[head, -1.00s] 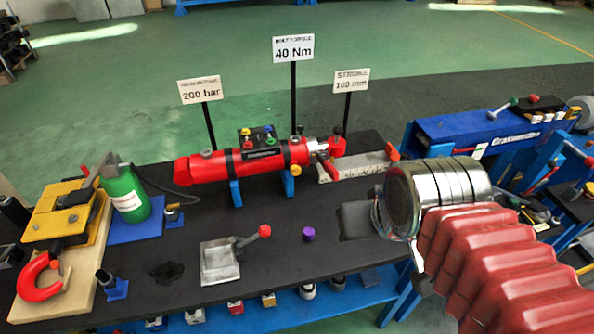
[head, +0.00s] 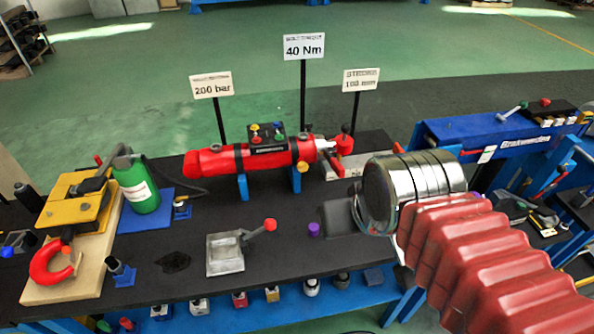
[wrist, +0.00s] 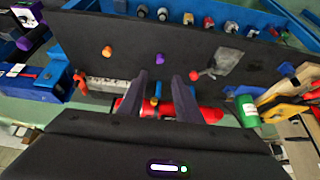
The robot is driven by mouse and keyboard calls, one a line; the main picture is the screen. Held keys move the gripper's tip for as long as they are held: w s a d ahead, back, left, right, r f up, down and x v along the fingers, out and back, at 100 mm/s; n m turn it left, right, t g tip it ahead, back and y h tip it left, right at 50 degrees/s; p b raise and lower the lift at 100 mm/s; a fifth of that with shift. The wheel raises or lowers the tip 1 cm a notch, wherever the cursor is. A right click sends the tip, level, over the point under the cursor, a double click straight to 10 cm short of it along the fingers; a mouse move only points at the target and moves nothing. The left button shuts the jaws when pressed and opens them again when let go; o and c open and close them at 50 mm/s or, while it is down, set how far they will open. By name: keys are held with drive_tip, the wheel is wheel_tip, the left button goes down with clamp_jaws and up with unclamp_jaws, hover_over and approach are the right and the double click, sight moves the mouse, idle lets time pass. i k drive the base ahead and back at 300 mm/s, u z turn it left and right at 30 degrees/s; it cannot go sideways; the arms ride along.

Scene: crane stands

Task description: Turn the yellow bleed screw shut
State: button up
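A red cylinder (head: 205,164) lies on two blue supports on the black bench. A yellow-orange screw (head: 304,168) sticks out from its near side by the right support. Another yellow knob (head: 255,128) stands on the dark block on top, so I cannot tell for certain which is the bleed screw. My gripper (head: 335,217) is over the bench, in front of and right of the cylinder, apart from both. In the wrist view my gripper (wrist: 164,85) is open and empty, and a small yellow piece (wrist: 157,88) shows farther off between the fingers, by the red cylinder.
A purple knob (head: 314,229) sits close left of my gripper. A grey plate with a red-knobbed lever (head: 226,254) is at front middle. Signs on posts (head: 304,47) stand behind the cylinder. A green bottle (head: 136,186) is at left, a blue machine (head: 490,136) at right.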

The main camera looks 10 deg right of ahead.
sight(302, 166)
drive_tip(key=u, duration=0.2)
drive_tip(key=k, duration=0.55)
drive_tip(key=u, duration=0.6)
drive_tip(key=k, duration=0.75)
drive_tip(key=u, duration=0.6)
drive_tip(key=i, duration=1.6)
drive_tip(key=z, duration=0.35)
